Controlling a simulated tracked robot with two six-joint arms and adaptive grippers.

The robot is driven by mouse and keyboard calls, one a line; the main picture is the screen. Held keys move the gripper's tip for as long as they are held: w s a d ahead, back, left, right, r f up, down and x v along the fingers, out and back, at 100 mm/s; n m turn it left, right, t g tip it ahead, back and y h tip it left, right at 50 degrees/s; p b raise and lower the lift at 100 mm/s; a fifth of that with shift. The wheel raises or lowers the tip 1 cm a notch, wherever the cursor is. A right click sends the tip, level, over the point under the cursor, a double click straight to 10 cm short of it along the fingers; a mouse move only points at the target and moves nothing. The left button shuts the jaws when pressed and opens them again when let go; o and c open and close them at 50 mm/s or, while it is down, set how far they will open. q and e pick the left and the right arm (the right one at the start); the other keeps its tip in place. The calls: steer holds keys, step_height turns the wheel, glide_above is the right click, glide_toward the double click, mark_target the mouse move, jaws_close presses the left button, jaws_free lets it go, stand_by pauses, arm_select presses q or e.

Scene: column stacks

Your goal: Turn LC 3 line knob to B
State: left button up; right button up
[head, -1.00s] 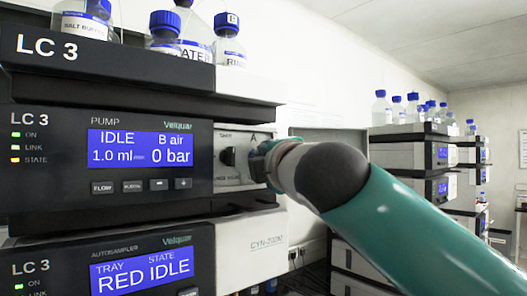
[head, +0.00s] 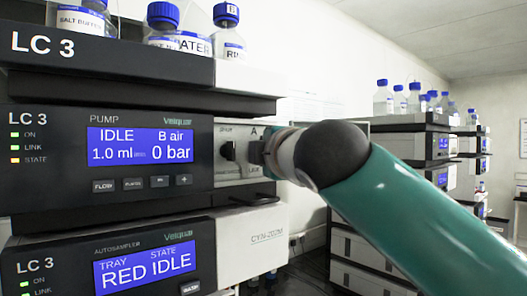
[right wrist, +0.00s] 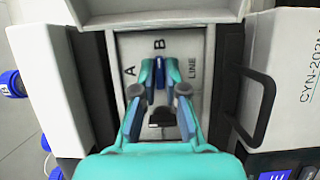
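The LC 3 pump unit (head: 60,160) stands at the left of the head view, with a light valve panel at its right end. The left knob (head: 228,151) on this panel is black and free. The line knob (right wrist: 159,74) is a dark piece between my right fingertips in the right wrist view, mostly hidden by them. It lies in line with the B mark (right wrist: 159,44); the A mark (right wrist: 130,71) is to its left. Its pointer cannot be made out. My right gripper (right wrist: 160,68) is closed around it. My left gripper is not in view.
The autosampler (head: 120,265) sits below the pump, and a shelf with bottles (head: 228,35) above it. A black handle (right wrist: 255,105) projects beside the panel in the right wrist view. More instrument stacks (head: 410,145) stand further back at right.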

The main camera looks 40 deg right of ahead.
steer(key=o, duration=0.3)
steer(key=shift+w+f, duration=0.1)
steer(key=shift+w, duration=0.05)
steer(key=v, duration=1.2)
steer(key=shift+d, duration=0.1)
